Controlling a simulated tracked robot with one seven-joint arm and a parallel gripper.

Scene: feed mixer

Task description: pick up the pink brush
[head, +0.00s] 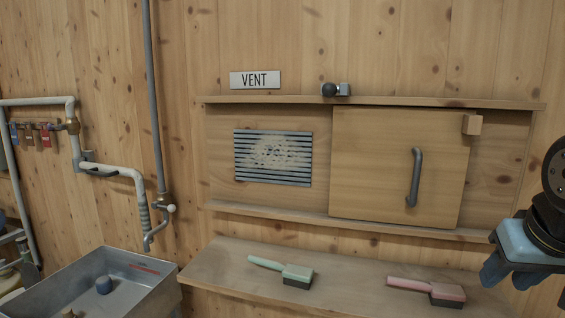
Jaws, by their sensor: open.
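The pink brush (427,289) lies on the wooden shelf (350,283) below the vent panel. Its handle points left and its dark-bottomed head is at the right. A green brush (284,271) lies on the same shelf, to its left. My gripper (507,277), blue and black, is at the right edge of the head view, up and to the right of the pink brush. It is open, holds nothing that I can see, and is apart from the brush. Part of my arm is cut off by the frame.
A sliding wooden door (385,165) with a grey handle (414,178) stands beside a dusty vent grille (273,158). A metal basin (105,267) is at the lower left under pipes (152,95). The shelf between the brushes is bare.

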